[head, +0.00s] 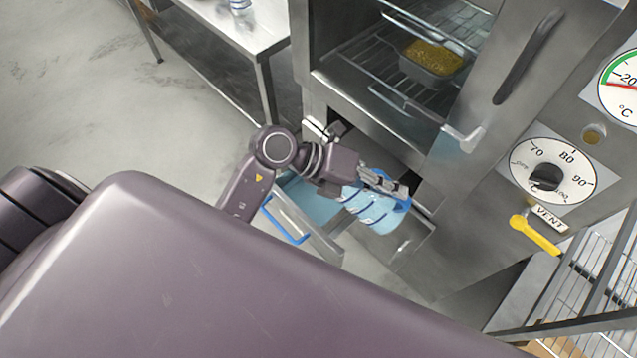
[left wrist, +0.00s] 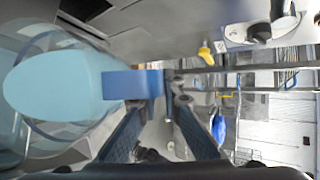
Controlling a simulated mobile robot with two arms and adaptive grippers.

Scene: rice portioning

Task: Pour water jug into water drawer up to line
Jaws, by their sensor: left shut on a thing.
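The water jug (head: 376,217) is see-through light blue with dark blue bands. In the head view it lies tilted over the pulled-out water drawer (head: 317,232). My left gripper (head: 392,188) is shut on the jug's blue handle, which shows between the fingers in the left wrist view (left wrist: 136,85). The jug's body (left wrist: 60,88) fills the left of that view, with light blue water in it. The drawer has a metal front and a blue handle (head: 283,226). Light blue shows inside the drawer, but its fill line and exact level are hidden. My right gripper is not in view.
The steel oven (head: 317,42) stands open above the drawer, with a pan of yellow grain (head: 436,58) on its rack. Its dial (head: 552,170) and yellow vent lever (head: 535,235) are at right. A steel table (head: 245,32) stands at the back left. Floor is clear left.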

